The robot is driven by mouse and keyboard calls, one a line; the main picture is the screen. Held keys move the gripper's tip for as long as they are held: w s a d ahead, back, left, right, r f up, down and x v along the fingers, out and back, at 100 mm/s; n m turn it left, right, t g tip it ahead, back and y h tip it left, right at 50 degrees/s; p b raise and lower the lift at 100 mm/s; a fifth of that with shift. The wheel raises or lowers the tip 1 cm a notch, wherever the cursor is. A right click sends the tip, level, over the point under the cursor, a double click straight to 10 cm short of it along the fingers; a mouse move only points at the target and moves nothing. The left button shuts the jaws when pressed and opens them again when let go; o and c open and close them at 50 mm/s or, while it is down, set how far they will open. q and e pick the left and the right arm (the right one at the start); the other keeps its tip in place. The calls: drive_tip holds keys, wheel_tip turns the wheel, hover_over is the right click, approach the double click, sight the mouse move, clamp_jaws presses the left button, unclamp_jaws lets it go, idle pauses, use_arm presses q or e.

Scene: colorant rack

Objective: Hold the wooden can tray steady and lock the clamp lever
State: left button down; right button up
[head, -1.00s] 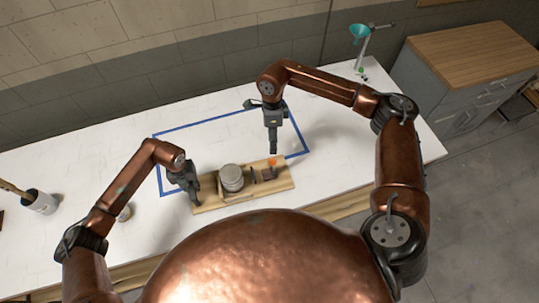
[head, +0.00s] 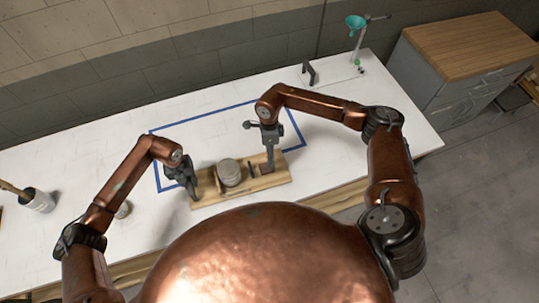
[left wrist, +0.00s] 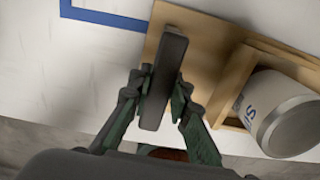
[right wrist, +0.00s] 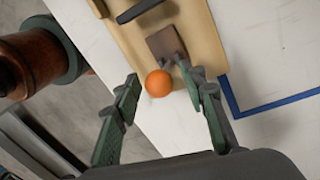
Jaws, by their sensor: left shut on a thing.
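The wooden can tray (head: 212,200) lies on the white bench and holds a grey-lidded can (head: 229,172), seen with blue lettering in the left wrist view (left wrist: 290,115). My left gripper (head: 193,194) is at the tray's left end, its fingers closed on a dark upright handle bar (left wrist: 163,85). At the right end is the clamp, with a brown plate (right wrist: 166,43) and an orange ball knob (right wrist: 158,83) on its lever. My right gripper (right wrist: 168,95) is open, its fingers apart on either side of the knob. In the head view the right gripper hides the knob.
Blue tape (head: 301,137) marks a rectangle behind and around the tray. A green funnel stand (head: 356,25) is at the back right. The bench behind the tray is clear.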

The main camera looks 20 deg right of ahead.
drive_tip(key=shift+c, duration=0.7)
clamp_jaws()
